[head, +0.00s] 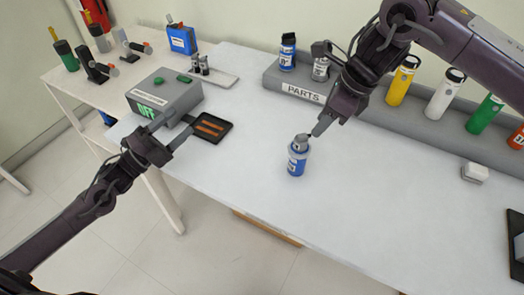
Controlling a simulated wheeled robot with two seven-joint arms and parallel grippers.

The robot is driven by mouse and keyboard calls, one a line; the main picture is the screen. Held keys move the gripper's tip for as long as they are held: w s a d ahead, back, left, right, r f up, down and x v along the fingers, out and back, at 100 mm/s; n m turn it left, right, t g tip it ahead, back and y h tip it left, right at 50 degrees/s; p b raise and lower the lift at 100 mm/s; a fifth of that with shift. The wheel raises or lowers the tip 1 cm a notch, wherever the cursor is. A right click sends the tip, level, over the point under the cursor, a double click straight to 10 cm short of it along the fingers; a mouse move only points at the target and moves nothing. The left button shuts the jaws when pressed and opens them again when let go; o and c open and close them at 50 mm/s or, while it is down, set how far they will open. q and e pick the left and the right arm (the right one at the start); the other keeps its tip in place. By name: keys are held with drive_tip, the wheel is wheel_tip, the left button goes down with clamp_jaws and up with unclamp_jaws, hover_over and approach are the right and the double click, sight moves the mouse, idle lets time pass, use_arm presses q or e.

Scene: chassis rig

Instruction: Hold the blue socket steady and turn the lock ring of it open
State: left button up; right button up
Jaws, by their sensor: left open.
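The blue socket (297,165) stands upright on the white table near its front edge, with a white label on its side. Its grey lock ring (301,142) is on top. My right gripper (318,131) points down just right of and above the lock ring. A fingertip is close to the ring, but I cannot tell whether it touches, and the finger gap is not clear. My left gripper (170,128) is open and empty, well left of the socket, in front of the grey box.
A grey box (165,97) with a green OFF display and a black tray (209,127) stand at the left. A PARTS rack (303,92) runs along the back with several cylinders. A small white block (475,172) lies at right. The table around the socket is clear.

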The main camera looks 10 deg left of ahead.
sight(290, 162)
use_arm(q)
drive_tip(key=w+d+r+m+h, duration=0.1)
drive_tip(key=d+r+m+h, duration=0.1)
drive_tip(key=d+r+m, duration=0.45)
drive_tip(key=d+f+m+g, duration=0.1)
drive_tip(key=d+m+g, duration=0.1)
drive_tip(key=d+m, duration=0.55)
drive_tip(key=s+d+f+m+g, duration=0.1)
drive_tip(key=d+f+m, duration=0.1)
drive_tip(key=d+f, duration=0.1)
drive_tip(key=s+d+f+m+g+y, duration=0.1)
drive_tip(key=s+d+f+m, duration=0.1)
drive_tip(key=f, duration=0.4)
drive_tip(key=s+d+f+m+g, duration=0.1)
drive_tip(key=d+f+m, duration=0.1)
drive_tip(key=d+f, duration=0.2)
drive_tip(key=shift+s+f+m+g+y, duration=0.3)
drive_tip(key=shift+s+y, duration=0.05)
drive_tip(key=shift+y, duration=0.05)
drive_tip(key=x, duration=0.7)
drive_tip(key=shift+w+d+f, duration=0.15)
drive_tip(key=c, duration=1.3)
